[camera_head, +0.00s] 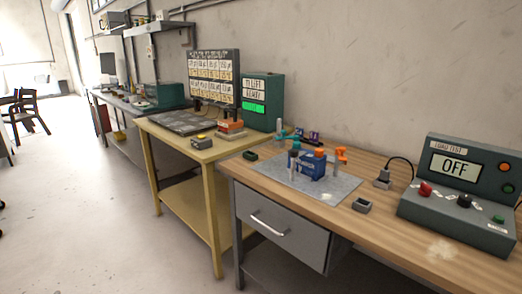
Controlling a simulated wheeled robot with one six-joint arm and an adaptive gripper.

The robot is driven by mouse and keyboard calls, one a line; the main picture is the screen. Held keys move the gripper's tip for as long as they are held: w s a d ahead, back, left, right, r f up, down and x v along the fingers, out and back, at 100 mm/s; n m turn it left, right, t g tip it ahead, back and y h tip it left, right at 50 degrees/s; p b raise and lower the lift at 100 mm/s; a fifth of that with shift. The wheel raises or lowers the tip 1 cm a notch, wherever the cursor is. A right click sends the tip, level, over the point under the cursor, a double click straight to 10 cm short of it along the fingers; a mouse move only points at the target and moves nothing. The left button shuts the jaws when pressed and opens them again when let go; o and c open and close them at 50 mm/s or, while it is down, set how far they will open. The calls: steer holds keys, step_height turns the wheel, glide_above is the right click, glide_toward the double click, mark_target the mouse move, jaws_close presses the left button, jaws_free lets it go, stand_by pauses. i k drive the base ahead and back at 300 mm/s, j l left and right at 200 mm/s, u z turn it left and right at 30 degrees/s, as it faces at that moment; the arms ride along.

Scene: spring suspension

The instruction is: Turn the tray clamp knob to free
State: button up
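No part clearly reads as the tray clamp knob at this size. A blue block-like fixture (310,166) stands on a grey plate (338,190) on the wooden bench, with small orange parts (341,154) and teal parts (294,148) around it. I cannot tell which of these, if any, is the clamp knob, or how it is turned. A small grey box with a yellow top part (201,138) sits on the yellow table to the left. My gripper is not in view.
A green load test console (450,222) reading OFF, with a red and a black knob, stands at the bench's right. A small dark grey open box (362,205) lies near the front edge. A green-screen unit (262,103) stands behind. The floor (110,235) at left is clear.

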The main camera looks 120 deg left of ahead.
mark_target(294, 153)
steer(key=u, duration=3.55)
steer(key=i+l, duration=0.15)
steer(key=i, duration=0.4)
steer(key=i+l+u, duration=0.15)
steer(key=i, duration=0.4)
